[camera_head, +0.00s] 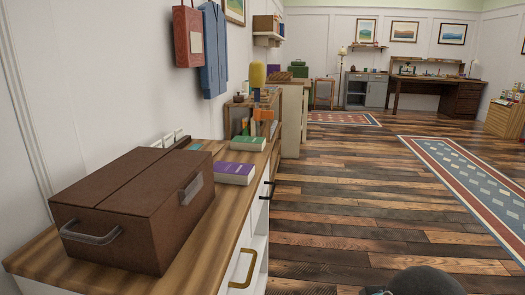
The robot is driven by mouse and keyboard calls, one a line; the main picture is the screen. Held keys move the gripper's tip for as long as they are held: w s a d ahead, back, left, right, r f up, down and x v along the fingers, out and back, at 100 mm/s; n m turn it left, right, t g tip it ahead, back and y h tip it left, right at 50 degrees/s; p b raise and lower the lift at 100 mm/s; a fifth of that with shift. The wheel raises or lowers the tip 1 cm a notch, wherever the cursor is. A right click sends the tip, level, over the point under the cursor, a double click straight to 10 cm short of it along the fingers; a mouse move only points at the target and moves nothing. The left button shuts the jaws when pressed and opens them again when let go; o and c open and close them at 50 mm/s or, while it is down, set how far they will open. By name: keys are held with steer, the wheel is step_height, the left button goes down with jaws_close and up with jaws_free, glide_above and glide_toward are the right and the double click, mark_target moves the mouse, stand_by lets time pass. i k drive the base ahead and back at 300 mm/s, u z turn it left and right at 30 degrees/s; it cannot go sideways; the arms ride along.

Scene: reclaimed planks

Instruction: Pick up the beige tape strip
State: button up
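I cannot make out a beige tape strip in the head view. A brown box (125,215) with a lengthwise seam on its lid and grey metal handles stands on the wooden-topped cabinet (226,205) at the left. No fingertips of my gripper show. A dark grey rounded part, probably of my arm, shows at the bottom edge, right of centre, apart from the cabinet.
Red and blue items hang on the left wall. Plank floor (370,215) is open to the right, with a patterned rug (470,178). A desk (435,97) stands far back.

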mark_target(217, 148)
steer(key=z, duration=1.4)
steer(key=i, duration=1.15)
steer(key=u, duration=2.9)
